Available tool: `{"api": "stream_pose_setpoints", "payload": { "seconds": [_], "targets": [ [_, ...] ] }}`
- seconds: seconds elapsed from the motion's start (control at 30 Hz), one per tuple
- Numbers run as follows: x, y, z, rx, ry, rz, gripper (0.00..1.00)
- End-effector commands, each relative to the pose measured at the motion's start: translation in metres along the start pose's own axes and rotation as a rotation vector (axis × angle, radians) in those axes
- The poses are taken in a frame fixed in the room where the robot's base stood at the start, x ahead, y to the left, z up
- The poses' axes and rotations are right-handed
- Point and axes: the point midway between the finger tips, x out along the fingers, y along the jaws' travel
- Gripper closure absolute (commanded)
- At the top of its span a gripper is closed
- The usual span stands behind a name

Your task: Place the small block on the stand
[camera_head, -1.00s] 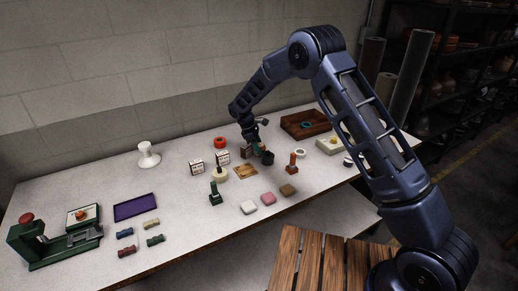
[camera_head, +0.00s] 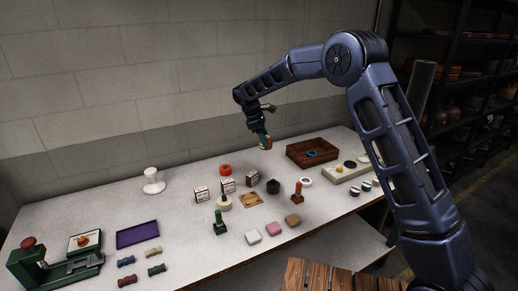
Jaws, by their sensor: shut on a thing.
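My gripper (camera_head: 264,139) is raised above the back part of the table, in front of the wall. It is shut on a small tan-orange piece, which I take to be the small block (camera_head: 267,145); its shape is partly hidden by the fingers. A white flared stand (camera_head: 153,182) is upright at the back left of the table, well to the left of my gripper. Nothing is seen on its top. I cannot tell for sure that this is the stand named in the task.
A green press (camera_head: 45,264) and purple tray (camera_head: 138,235) are at the left. Table space around the white stand is clear.

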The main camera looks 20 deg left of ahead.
Motion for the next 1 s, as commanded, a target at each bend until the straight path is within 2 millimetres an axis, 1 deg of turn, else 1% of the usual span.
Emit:
{"api": "stream_pose_setpoints", "payload": {
  "seconds": [0.1,0.23,0.27,0.37,0.47,0.67,0.7,0.83,1.0],
  "targets": [
    [-0.007,0.000,0.003,0.000,0.001,0.001,0.78],
    [-0.009,0.000,0.001,-0.009,0.001,0.005,0.78],
    [-0.010,0.000,-0.001,-0.018,0.001,0.008,0.78],
    [-0.015,0.001,-0.018,-0.081,0.000,0.034,0.78],
    [-0.025,0.001,-0.048,-0.200,0.000,0.084,0.78],
    [-0.053,-0.002,-0.129,-0.540,0.002,0.226,0.78],
    [-0.059,-0.004,-0.145,-0.611,0.001,0.255,0.78],
    [-0.079,-0.013,-0.198,-0.840,0.002,0.351,0.78],
    [-0.104,-0.029,-0.265,-1.141,0.002,0.477,0.78]
  ]
}}
